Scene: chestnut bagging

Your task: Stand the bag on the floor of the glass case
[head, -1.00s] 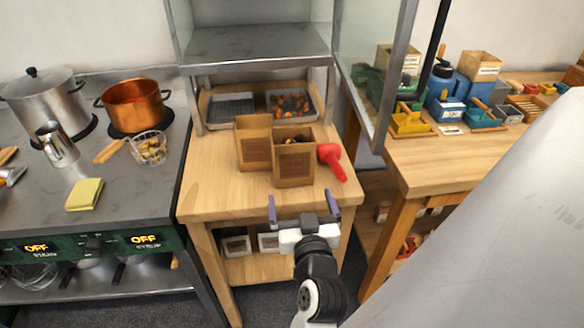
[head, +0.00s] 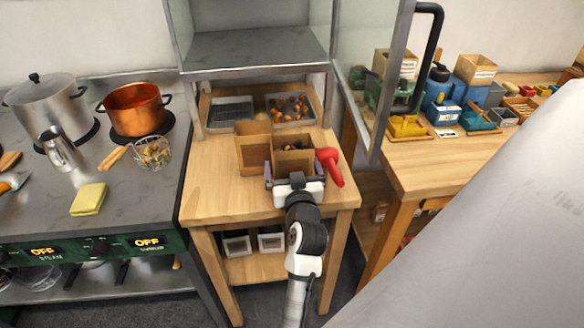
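Two open brown paper bags stand upright on the wooden table. The front right bag (head: 293,143) has dark contents at its mouth. The other bag (head: 254,152) stands just behind and to its left. My gripper (head: 294,182) is at the front bag, with one finger at each side of it. The gripper hides the bag's lower front, and I cannot tell whether the fingers touch it. The glass case (head: 256,49) stands at the back, above the table, with a bare grey floor. Its glass door (head: 362,75) is swung open to the right.
A red scoop (head: 330,165) lies right of the front bag. Two trays, one grey (head: 231,113) and one with chestnuts (head: 291,107), sit under the case. The hob with pots (head: 136,106) is left. The table's front left (head: 220,195) is clear.

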